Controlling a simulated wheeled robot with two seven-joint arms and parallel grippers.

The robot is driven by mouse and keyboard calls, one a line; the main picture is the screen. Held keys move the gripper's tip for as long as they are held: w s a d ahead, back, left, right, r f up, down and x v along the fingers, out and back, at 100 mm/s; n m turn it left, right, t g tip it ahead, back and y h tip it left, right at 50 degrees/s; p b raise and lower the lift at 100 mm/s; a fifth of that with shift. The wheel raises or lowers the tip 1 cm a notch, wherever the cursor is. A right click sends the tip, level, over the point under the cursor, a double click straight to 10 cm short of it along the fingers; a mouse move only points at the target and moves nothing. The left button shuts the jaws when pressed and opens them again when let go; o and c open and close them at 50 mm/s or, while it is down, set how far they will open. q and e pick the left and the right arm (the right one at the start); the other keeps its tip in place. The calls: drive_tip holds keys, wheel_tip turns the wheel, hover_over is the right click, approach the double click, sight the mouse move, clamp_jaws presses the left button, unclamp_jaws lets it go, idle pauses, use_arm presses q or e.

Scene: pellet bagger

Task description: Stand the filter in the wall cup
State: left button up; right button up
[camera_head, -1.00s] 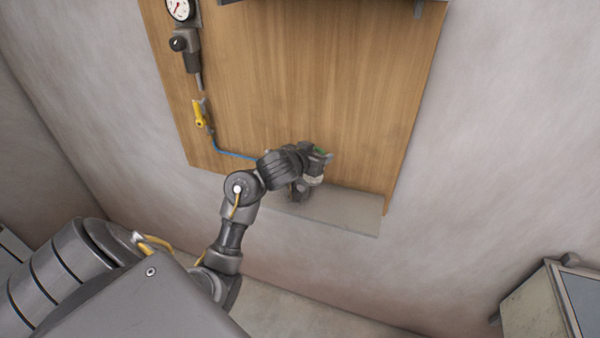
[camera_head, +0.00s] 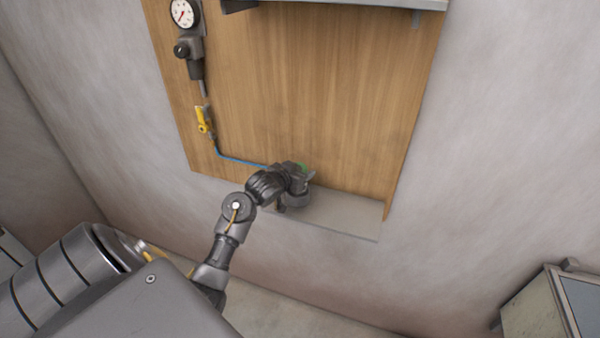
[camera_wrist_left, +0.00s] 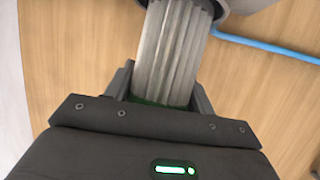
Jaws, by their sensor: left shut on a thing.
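The filter (camera_wrist_left: 172,55) is a pale grey pleated cylinder with a green end. In the left wrist view it stands between the two dark fingers of my left gripper (camera_wrist_left: 162,88), which is shut on it near the green end. Its far end meets a dark grey rounded part, seemingly the wall cup (camera_wrist_left: 240,5), cut off by the top edge. I cannot tell how deep the filter sits there. In the head view my left gripper (camera_head: 304,178) is low in front of the board, above the dark cup (camera_head: 298,201), and hides most of the filter. My right gripper is not in view.
A wooden board (camera_head: 300,90) backs the area, with a pale ledge (camera_head: 345,212) below. A blue hose (camera_head: 240,158) runs from a yellow valve (camera_head: 203,120) towards the cup. A gauge (camera_head: 183,13) is at upper left and a grey shelf (camera_head: 350,3) overhead.

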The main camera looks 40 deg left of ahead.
use_arm(q)
drive_tip(key=shift+s+d+f, duration=0.1)
drive_tip(key=shift+d+f, duration=0.05)
drive_tip(key=shift+f, duration=0.35)
drive_tip(key=shift+s+d+f, duration=0.1)
drive_tip(key=shift+f, duration=0.35)
drive_tip(key=o, duration=1.3)
drive_tip(key=shift+w+f, duration=0.1)
drive_tip(key=shift+c, duration=0.2)
drive_tip(key=shift+o, duration=1.2)
drive_tip(key=shift+a, duration=0.1)
